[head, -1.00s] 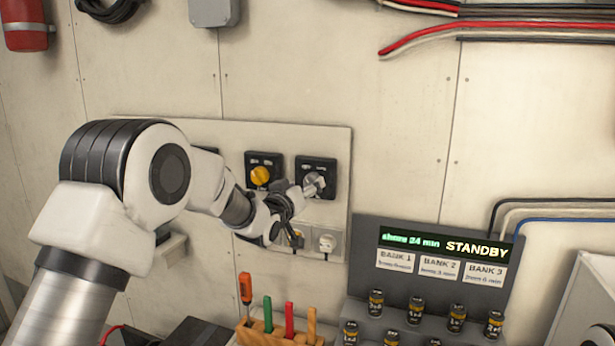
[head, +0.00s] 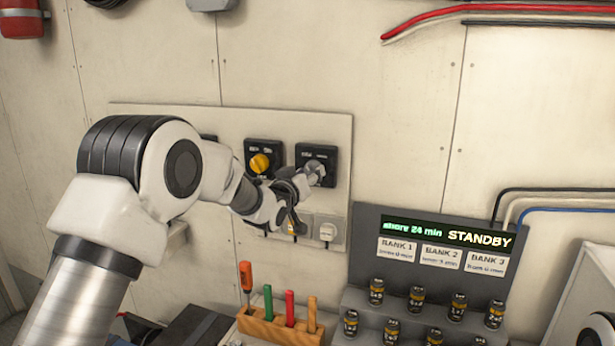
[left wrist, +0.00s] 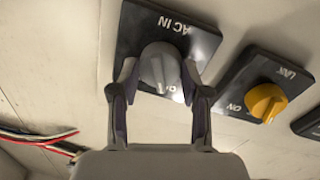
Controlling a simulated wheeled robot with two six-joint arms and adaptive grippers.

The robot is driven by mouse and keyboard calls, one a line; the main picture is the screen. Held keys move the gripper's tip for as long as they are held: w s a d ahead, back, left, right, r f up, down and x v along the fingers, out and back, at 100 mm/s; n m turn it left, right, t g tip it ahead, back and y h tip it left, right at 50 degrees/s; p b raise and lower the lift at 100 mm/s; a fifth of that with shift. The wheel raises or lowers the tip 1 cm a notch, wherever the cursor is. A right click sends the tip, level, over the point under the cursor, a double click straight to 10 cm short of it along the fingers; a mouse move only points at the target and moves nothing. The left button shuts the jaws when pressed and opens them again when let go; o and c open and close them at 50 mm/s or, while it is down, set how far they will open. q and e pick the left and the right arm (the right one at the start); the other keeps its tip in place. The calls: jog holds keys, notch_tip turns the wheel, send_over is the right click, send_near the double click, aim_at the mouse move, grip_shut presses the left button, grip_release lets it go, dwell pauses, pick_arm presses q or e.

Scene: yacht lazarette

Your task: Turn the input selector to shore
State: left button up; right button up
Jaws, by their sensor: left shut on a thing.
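The input selector is a grey knob (left wrist: 160,66) on a black plate (left wrist: 196,38) marked "AC IN" in the left wrist view. In the head view the plate (head: 330,153) is at the right of the wall panel, and the knob is partly hidden by my gripper. My left gripper (head: 308,178) is shut on the grey knob, with one finger on each side of it, as the left wrist view (left wrist: 158,78) also shows. The knob's position label is mostly covered, so its setting cannot be read. My right gripper is not in view.
A yellow knob (head: 259,163) marked "LINK" sits just left of the selector. Sockets (head: 326,231) with plugs are below. A display (head: 445,233) reads "shore 24 min STANDBY", above several small cylinders. A wooden block (head: 278,327) holds tools in front.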

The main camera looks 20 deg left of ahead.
pick_arm(q)
jog(key=m+b, duration=0.2)
jog(key=shift+f+m+b, duration=0.15)
jog(key=shift+m+b, duration=0.15)
jog(key=m+b, duration=0.6)
jog(key=m, duration=0.1)
jog(key=shift+r+g+b, duration=0.2)
jog(key=shift+g+b, duration=0.1)
jog(key=shift+b, duration=0.05)
jog(key=shift+r+m+y+b, duration=0.15)
jog(key=shift+m+y+b, duration=0.15)
jog(key=shift+m+b, duration=0.35)
jog(key=shift+w, duration=0.1)
